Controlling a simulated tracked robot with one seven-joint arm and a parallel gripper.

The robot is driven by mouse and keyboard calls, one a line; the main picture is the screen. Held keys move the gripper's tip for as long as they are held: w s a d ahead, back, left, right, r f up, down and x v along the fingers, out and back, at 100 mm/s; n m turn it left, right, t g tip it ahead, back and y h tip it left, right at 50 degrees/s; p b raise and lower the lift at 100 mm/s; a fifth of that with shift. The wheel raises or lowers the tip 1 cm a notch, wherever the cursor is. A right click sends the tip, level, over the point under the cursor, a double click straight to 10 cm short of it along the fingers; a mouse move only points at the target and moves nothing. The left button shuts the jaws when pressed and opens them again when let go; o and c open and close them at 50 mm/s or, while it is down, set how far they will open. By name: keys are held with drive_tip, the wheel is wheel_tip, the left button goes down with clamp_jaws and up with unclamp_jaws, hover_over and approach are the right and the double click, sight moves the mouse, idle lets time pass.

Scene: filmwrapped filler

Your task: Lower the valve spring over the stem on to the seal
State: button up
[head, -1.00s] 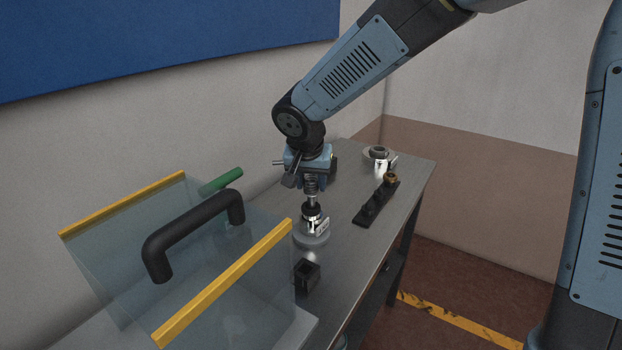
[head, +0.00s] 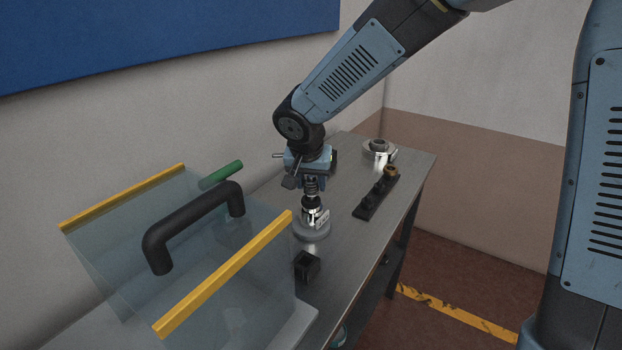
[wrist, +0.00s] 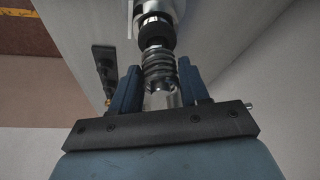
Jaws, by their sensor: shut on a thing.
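My gripper (head: 311,178) points down above the valve stand and is shut on the dark coiled valve spring (head: 311,187). In the wrist view the spring (wrist: 158,70) sits between the two blue fingers, its coils showing past the tips. The spring appears to be around the stem, in line with the black seal (head: 311,203). In the wrist view the seal (wrist: 156,33) lies just beyond the spring's end, with a narrow gap between them. The seal tops a shiny metal post on a round grey base (head: 312,231). Most of the stem is hidden.
A black open box (head: 307,266) stands in front of the base. A dark rack (head: 376,198) with a brass piece and a round metal part (head: 379,150) lie to the right and behind. A clear shield with yellow edges (head: 225,272) and a black handle (head: 192,227) stands at left.

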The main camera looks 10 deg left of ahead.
drive_tip(key=shift+f, duration=0.75)
drive_tip(key=o, duration=1.1)
drive_tip(key=v, duration=1.3)
drive_tip(key=shift+s+r, duration=0.1)
drive_tip(key=shift+r, duration=0.25)
drive_tip(key=d+r, duration=0.3)
drive_tip(key=d, duration=0.8)
drive_tip(key=shift+t, duration=0.5)
drive_tip(key=s+d, duration=0.4)
drive_tip(key=d, duration=0.4)
drive_tip(key=s+d, duration=0.4)
drive_tip(key=d, duration=0.4)
drive_tip(key=s+d, duration=0.5)
drive_tip(key=d, duration=0.3)
drive_tip(key=shift+s+r, duration=0.1)
drive_tip(key=shift+r, duration=0.1)
